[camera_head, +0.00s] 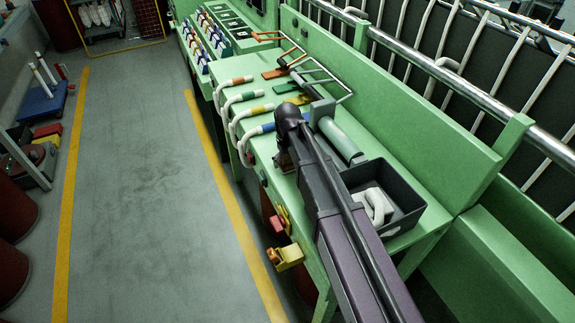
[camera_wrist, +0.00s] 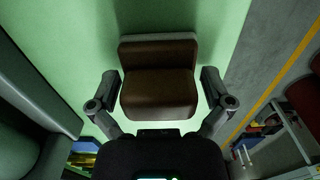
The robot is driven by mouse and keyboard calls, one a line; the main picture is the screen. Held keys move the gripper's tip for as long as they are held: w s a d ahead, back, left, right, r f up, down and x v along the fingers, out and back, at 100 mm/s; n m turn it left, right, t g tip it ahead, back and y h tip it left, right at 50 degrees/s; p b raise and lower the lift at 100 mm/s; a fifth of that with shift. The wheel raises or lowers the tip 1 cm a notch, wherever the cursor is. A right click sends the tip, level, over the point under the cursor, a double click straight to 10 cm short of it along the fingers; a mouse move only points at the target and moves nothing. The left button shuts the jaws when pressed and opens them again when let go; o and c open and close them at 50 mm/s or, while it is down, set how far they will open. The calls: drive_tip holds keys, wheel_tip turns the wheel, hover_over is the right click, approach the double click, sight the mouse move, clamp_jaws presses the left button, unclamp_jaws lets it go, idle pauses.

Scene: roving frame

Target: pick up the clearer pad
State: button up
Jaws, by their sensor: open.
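A brown padded block, which looks like the clearer pad (camera_wrist: 158,80), lies on the green bench top (camera_wrist: 85,50) in the wrist view. It has a flat raised back part and a thicker, rounded front part. My gripper (camera_wrist: 161,79) is open, with one finger on each side of the pad and a gap at both sides. The pad is not held. In the head view, my dark arm and wrist hide most of this spot, and I cannot make out the pad clearly there.
A dark open bin (camera_head: 407,222) with a white looped item (camera_head: 375,205) stands right of my arm. A grey-green cylinder (camera_head: 341,139) lies beside my wrist. Several white curved handles (camera_head: 235,120) line the bench's left edge. The grey floor aisle (camera_head: 130,170) is clear.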

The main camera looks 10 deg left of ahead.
idle(0.6)
drive_tip(key=c, duration=0.9)
drive_tip(key=shift+r, duration=0.15)
wheel_tip(320, 180, up, 10)
drive_tip(key=p, duration=1)
drive_tip(key=shift+f, duration=0.2)
